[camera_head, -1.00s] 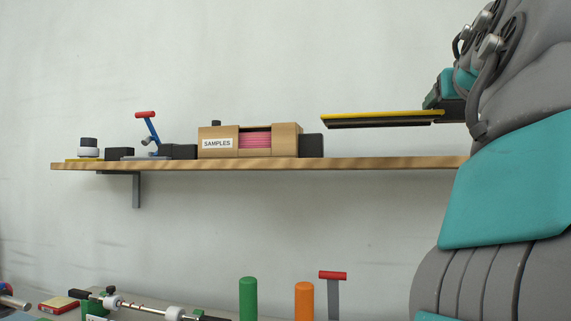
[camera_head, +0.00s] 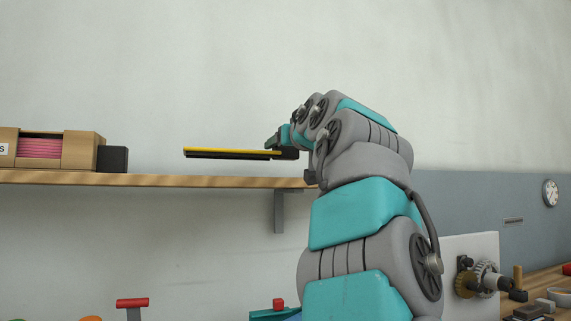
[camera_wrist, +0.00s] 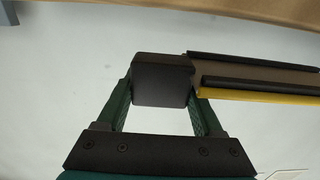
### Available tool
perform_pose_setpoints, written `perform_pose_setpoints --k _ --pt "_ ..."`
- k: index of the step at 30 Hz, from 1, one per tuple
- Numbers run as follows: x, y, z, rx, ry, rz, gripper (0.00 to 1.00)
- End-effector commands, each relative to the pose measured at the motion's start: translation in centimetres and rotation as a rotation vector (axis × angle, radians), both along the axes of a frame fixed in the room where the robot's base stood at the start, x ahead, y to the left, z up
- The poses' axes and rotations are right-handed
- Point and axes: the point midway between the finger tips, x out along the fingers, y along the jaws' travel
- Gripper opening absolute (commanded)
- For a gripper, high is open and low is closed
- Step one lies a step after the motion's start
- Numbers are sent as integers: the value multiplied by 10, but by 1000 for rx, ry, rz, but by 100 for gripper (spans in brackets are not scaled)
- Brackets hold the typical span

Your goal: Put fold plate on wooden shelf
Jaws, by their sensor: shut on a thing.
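The fold plate (camera_head: 228,153) is a flat dark bar with a yellow edge. My gripper (camera_head: 286,150) is shut on its dark end block and holds it level above the right part of the wooden shelf (camera_head: 190,181), with a gap of wall showing between plate and shelf. In the wrist view the two green fingers of my gripper (camera_wrist: 162,95) press on either side of the plate's black block, and the plate (camera_wrist: 255,85) extends to the right. The wooden shelf (camera_wrist: 230,8) crosses the top of that view.
On the shelf's left part stand a cardboard box (camera_head: 80,149) with pink contents and a black block (camera_head: 113,159). The shelf right of the black block is clear. A grey bracket (camera_head: 279,212) is under the shelf. A red-topped tool (camera_head: 132,303) stands below.

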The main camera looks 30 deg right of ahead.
Motion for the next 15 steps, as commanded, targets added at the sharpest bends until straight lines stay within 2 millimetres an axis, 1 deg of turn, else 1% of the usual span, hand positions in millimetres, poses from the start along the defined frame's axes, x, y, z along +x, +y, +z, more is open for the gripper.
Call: perform_pose_setpoints --k 1,4,15 --pt "3 -7 -1 -1 -1 2 6" --pt "8 -16 -2 0 1 0 6" --pt "13 -27 -3 1 -1 -1 6"
